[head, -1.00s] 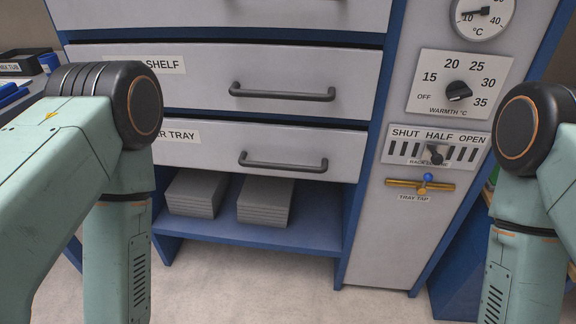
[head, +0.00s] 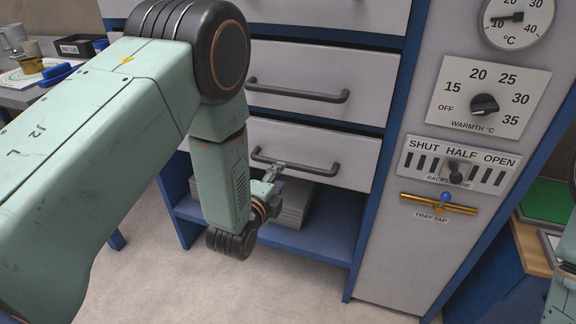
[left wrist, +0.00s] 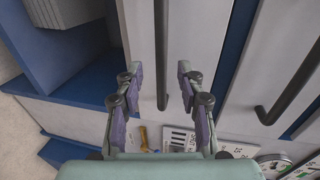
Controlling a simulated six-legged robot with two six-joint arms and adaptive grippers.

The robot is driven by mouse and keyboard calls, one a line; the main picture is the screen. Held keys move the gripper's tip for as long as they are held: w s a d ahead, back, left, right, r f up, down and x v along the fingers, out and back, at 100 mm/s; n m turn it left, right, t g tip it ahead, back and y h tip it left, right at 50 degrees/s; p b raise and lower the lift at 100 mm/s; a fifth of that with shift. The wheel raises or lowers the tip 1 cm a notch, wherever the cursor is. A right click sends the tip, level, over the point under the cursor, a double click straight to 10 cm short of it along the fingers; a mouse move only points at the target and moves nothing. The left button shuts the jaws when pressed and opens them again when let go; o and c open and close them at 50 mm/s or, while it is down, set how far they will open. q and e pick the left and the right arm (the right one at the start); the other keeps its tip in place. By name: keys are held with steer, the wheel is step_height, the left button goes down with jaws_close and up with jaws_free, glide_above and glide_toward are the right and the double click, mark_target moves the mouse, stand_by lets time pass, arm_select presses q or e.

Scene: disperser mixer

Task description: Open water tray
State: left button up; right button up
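The water tray drawer (head: 345,150) is the lowest drawer of the cabinet and looks shut. Its label is hidden behind my left arm. Its dark bar handle (head: 318,171) runs across the front, and it also shows in the left wrist view as an upright bar (left wrist: 162,60). My left gripper (head: 274,172) is at the left part of this handle. In the left wrist view my left gripper (left wrist: 160,84) is open, with one finger on each side of the bar and gaps between. My right gripper is out of view.
Above is the shelf drawer with its own handle (head: 298,93). Grey stacked slabs (head: 294,205) lie on the open blue shelf below. Right of the drawers are a warmth dial (head: 485,103), a vent slider (head: 456,172) and a brass tray tap (head: 440,204). The floor in front is clear.

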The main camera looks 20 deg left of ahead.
arm_select(q)
steer(key=shift+b+x, duration=1.1)
steer(key=shift+x, duration=2.8)
steer(key=shift+a, duration=0.15)
steer(key=shift+c, duration=0.2)
steer(key=shift+r, duration=0.15)
steer(key=c, duration=0.3)
jaws_close()
